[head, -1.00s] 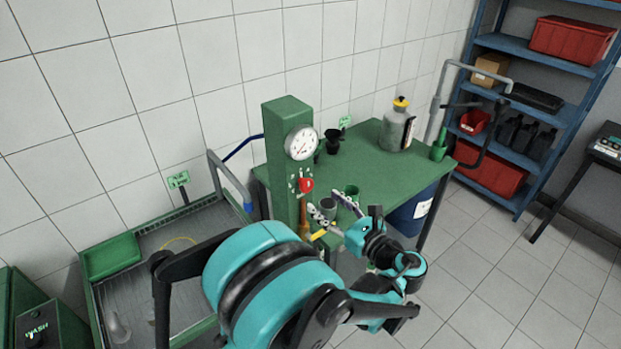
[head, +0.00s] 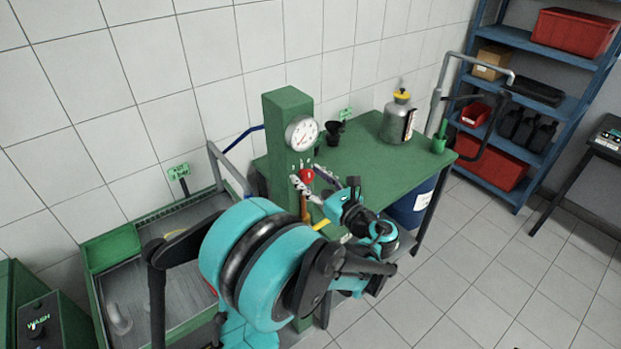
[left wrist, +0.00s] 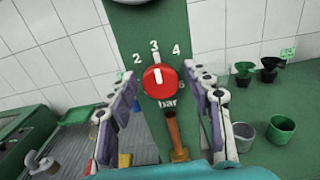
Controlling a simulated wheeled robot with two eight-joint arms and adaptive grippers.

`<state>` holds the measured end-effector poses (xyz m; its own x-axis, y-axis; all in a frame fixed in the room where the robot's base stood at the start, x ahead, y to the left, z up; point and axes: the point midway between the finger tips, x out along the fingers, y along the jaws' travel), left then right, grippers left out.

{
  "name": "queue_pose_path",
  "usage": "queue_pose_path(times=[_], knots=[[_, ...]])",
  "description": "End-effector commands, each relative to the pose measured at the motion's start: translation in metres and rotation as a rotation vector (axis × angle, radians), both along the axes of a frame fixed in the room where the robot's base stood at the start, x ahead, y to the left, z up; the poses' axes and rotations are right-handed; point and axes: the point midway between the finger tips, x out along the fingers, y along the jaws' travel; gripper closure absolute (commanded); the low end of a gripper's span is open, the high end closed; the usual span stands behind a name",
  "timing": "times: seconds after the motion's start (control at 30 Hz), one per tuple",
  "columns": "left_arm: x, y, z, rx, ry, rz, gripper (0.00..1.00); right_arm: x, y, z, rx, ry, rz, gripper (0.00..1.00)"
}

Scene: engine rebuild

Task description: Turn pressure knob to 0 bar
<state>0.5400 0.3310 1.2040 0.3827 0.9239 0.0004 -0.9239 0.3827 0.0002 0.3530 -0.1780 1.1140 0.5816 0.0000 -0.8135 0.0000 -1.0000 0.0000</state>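The red pressure knob (left wrist: 159,84) is on the front of a green post (head: 289,105). Its white mark points up, near the 3, in the left wrist view. The printed scale shows 2, 3, 4 and a partly hidden figure at right, with "bar" below. A round white gauge (head: 301,133) sits above the knob; its reading is too small to tell. My left gripper (head: 312,178) is open in front of the knob. In the left wrist view its two fingers stand on either side of the knob, with gaps visible. My right gripper is not in view.
A wash basin (head: 160,285) is at left. Open floor lies at right.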

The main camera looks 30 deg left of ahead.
Motion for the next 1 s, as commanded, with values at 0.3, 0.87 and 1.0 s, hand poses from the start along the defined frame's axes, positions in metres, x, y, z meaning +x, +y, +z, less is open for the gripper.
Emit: queue_pose_path(times=[0.3,0.87,1.0], knots=[[0.0,0.0,0.0,-0.001,-0.002,0.0,0.94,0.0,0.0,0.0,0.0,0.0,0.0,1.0],[-0.001,0.0,-0.001,-0.107,-0.258,0.0,0.94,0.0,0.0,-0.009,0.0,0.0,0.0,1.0],[-0.002,0.001,-0.001,-0.158,-0.381,0.0,0.94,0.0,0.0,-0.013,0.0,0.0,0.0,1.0]])
